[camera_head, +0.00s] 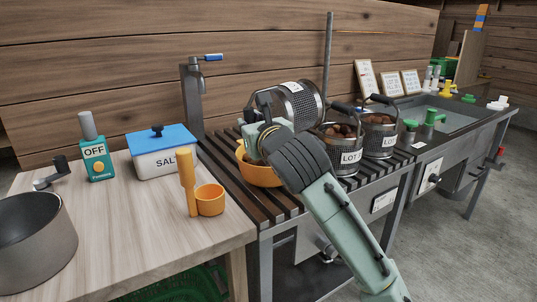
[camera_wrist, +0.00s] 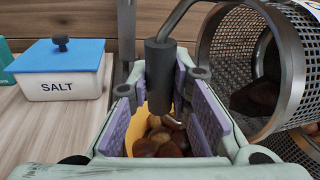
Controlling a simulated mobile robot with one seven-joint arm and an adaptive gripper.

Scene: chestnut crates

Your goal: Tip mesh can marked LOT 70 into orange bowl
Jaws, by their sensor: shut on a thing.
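My gripper (camera_head: 258,120) is shut on the dark handle of a mesh can (camera_head: 303,104). In the wrist view my gripper's purple pads (camera_wrist: 160,100) flank that handle. The can is tipped onto its side above the slatted stand; its label is too small to read. The wrist view shows its mesh wall and rim (camera_wrist: 290,75), with dark chestnuts inside. The orange bowl (camera_head: 262,177) sits on the slats below my gripper, partly hidden by my arm. Chestnuts (camera_wrist: 160,140) lie in the bowl.
Two upright mesh cans of chestnuts (camera_head: 340,157) (camera_head: 381,140) stand right of my gripper, their labels partly readable. A blue-lidded salt box (camera_head: 163,158), an orange cup (camera_head: 210,201) and a grey pot (camera_head: 38,245) are on the left table. A tap (camera_head: 195,90) stands behind.

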